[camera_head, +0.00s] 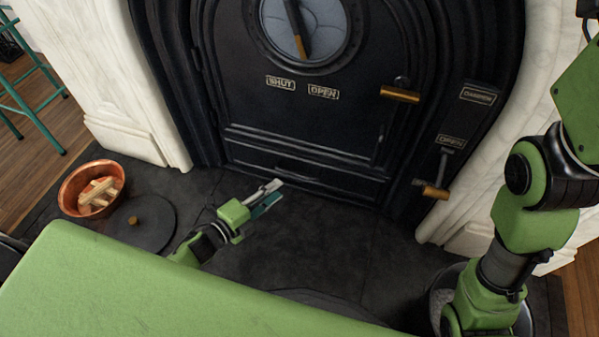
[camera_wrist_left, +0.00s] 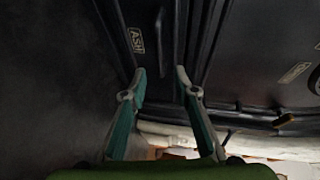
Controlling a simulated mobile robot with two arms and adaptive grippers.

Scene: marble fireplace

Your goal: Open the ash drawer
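The ash drawer (camera_head: 335,190) is a low black panel along the bottom of the black stove front in the head view. It looks shut, flush with the front. In the left wrist view, a small ASH label (camera_wrist_left: 137,40) marks its dark front, beside a dark bar that may be its handle (camera_wrist_left: 158,22). My left gripper (camera_head: 272,194) is low over the hearth, just in front of the drawer. In the left wrist view (camera_wrist_left: 161,74) its two fingers are apart with nothing between them, pointing at the drawer front. My right gripper is out of view.
Above is the stove door (camera_head: 300,110) with a brass-tipped handle (camera_head: 400,94). A damper lever (camera_head: 432,189) sits to its right. A copper bowl of wood (camera_head: 92,190) and a round dark lid (camera_head: 140,222) stand left on the hearth. The hearth centre (camera_head: 320,235) is clear.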

